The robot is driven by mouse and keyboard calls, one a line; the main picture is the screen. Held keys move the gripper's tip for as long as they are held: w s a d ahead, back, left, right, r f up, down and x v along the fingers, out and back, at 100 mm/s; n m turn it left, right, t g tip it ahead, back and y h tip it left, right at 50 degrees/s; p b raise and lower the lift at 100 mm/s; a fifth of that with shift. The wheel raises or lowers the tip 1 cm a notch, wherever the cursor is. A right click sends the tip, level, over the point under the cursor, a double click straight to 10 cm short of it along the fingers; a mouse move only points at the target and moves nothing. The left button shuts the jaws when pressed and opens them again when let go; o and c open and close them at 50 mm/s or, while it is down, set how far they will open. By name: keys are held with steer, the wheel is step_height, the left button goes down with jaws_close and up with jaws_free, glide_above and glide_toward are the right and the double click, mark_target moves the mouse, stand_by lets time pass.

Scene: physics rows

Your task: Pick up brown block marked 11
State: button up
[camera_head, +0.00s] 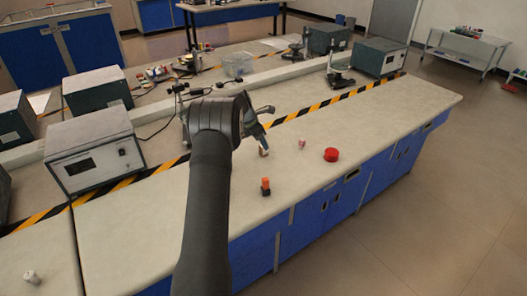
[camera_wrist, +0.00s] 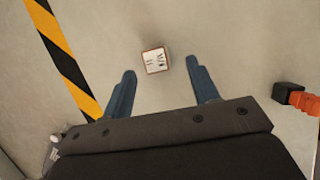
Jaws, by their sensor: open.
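A small block (camera_wrist: 155,60) with a white, marked top face and brown edges sits on the bench in the wrist view. Its marking is too small to read, so I cannot confirm the 11. In the head view a small brownish block (camera_head: 263,152) shows just below my gripper (camera_head: 258,132), partly hidden by it. In the wrist view my gripper (camera_wrist: 160,72) is open, with its two blue fingers apart. The block lies just ahead of the gap between the fingertips, with nothing held.
An orange and black object (camera_head: 265,187) stands nearer the bench's front edge; it also shows in the wrist view (camera_wrist: 300,99). A small pinkish-white object (camera_head: 301,143) and a red round object (camera_head: 331,155) stand to the right. Black-yellow tape (camera_head: 150,173) runs behind.

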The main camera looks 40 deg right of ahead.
steer(key=x, duration=0.5)
steer(key=shift+w, duration=0.3)
steer(key=shift+c, duration=0.4)
steer(key=c, duration=1)
